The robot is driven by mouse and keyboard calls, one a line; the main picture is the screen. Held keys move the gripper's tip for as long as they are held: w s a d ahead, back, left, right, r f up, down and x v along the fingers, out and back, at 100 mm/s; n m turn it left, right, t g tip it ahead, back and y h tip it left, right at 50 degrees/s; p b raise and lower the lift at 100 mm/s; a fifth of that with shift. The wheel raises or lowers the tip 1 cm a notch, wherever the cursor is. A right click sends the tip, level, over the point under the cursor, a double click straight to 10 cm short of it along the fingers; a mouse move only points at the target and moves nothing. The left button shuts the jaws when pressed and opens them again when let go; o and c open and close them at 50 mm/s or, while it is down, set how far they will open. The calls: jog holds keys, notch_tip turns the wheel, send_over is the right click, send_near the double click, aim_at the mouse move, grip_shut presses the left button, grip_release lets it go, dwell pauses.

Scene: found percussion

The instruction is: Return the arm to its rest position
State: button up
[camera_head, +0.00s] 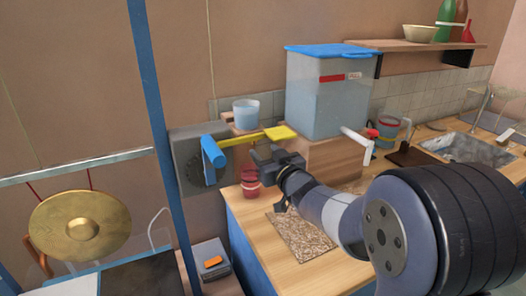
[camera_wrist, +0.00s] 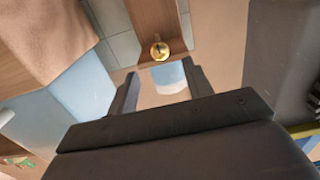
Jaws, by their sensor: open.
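My arm reaches from the right of the head view over the wooden counter (camera_head: 300,262). My gripper (camera_head: 262,154) is at its far end, just below and in front of a yellow paddle-like bar (camera_head: 275,133). In the wrist view my gripper (camera_wrist: 160,80) has its two dark fingers apart, with nothing held between them. A pale blue container (camera_wrist: 170,78) shows beyond the gap. Part of the arm hides the counter's right side.
A clear water tank (camera_head: 325,100) with a blue lid and white spout stands behind my arm. A blue handle (camera_head: 212,155) on a grey wall box and a red cup (camera_head: 250,184) are close to the gripper. A gong (camera_head: 80,228) hangs at left, past a blue post (camera_head: 160,120).

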dwell(0.3)
jog(key=p+x, duration=0.2)
jog(key=x, duration=0.9)
jog(key=shift+r, duration=0.1)
jog(key=shift+d+m+p, duration=0.1)
jog(key=shift+m+p, duration=0.2)
jog(key=shift+m, duration=0.2)
jog(key=shift+f+b, duration=0.2)
jog(key=shift+b, duration=0.15)
